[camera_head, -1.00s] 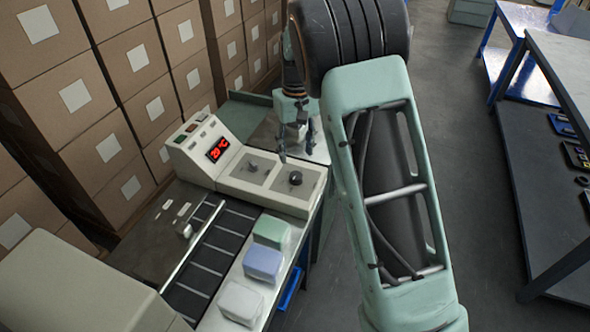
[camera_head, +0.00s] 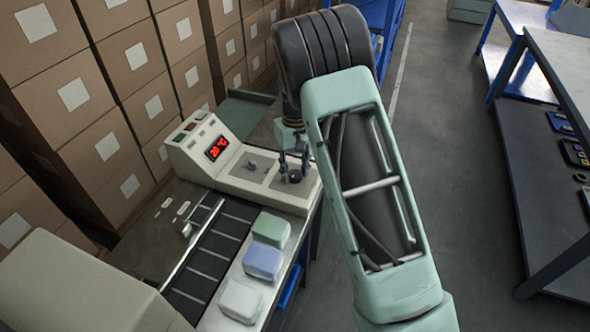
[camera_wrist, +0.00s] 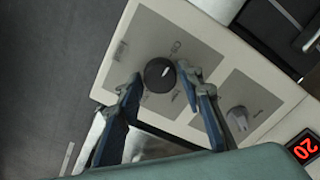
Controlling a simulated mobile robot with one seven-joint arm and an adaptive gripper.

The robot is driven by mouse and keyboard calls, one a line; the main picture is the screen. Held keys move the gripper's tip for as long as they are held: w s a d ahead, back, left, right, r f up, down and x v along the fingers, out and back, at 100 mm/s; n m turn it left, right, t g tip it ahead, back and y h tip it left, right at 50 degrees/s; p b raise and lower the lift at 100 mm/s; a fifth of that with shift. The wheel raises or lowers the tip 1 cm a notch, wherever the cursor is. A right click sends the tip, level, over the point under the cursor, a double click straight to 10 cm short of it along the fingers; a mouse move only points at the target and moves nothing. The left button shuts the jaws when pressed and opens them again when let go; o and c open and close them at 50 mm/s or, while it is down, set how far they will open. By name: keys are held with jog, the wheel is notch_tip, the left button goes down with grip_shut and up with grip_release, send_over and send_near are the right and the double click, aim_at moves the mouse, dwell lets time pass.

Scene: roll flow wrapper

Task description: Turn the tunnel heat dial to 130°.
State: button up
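A cream control panel (camera_head: 228,184) has two dials on grey plates. The black round dial (camera_head: 295,176) is on the right plate; it also shows in the wrist view (camera_wrist: 160,75) with a pale mark on top. The grey dial (camera_head: 252,163) is on the left plate, seen in the wrist view (camera_wrist: 237,118) too. Labels are too small to read. A red display (camera_head: 217,148) reads 20 °C. My gripper (camera_head: 292,164) is over the black dial. In the wrist view its fingers (camera_wrist: 160,76) are open, one on each side of this dial; contact cannot be told.
Several buttons (camera_head: 190,127) sit left of the display. A belt (camera_head: 208,258) runs in front of the panel, with green, blue and white packs (camera_head: 263,262) beside it. Stacked cartons (camera_head: 145,60) stand behind. Floor (camera_head: 450,150) to the right is clear.

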jog(key=c, duration=0.7)
jog(key=shift+m, duration=0.3)
jog(key=m, duration=1.1)
dwell(0.4)
jog(key=o, duration=1.2)
